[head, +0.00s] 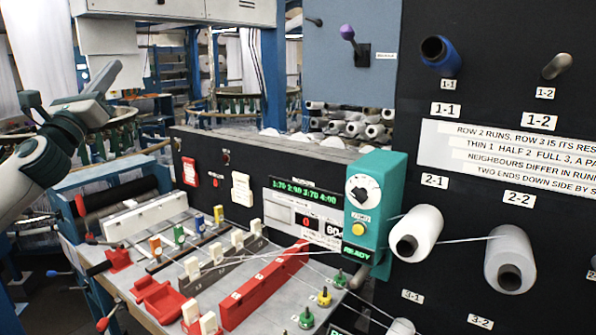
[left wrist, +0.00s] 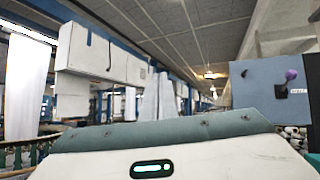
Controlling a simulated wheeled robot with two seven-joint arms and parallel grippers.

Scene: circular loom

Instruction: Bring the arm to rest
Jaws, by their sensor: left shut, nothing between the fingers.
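My left arm (head: 28,180) comes in from the left edge of the head view, white and grey. Its gripper (head: 106,78) is raised at the upper left, pointing up and to the right, shut and empty. It is in the air, apart from the work table and the panel. In the left wrist view, a white and grey-green part of my own arm fills the bottom, and the fingertips are not clear there. My right gripper is in neither view.
A grey work table (head: 215,290) with red holders and coloured pegs lies below. A teal control box (head: 374,190) reads READY. A black panel (head: 450,290) at the right carries white yarn spools (head: 424,225). A purple-knobbed lever (head: 347,32) stands on the blue-grey panel behind.

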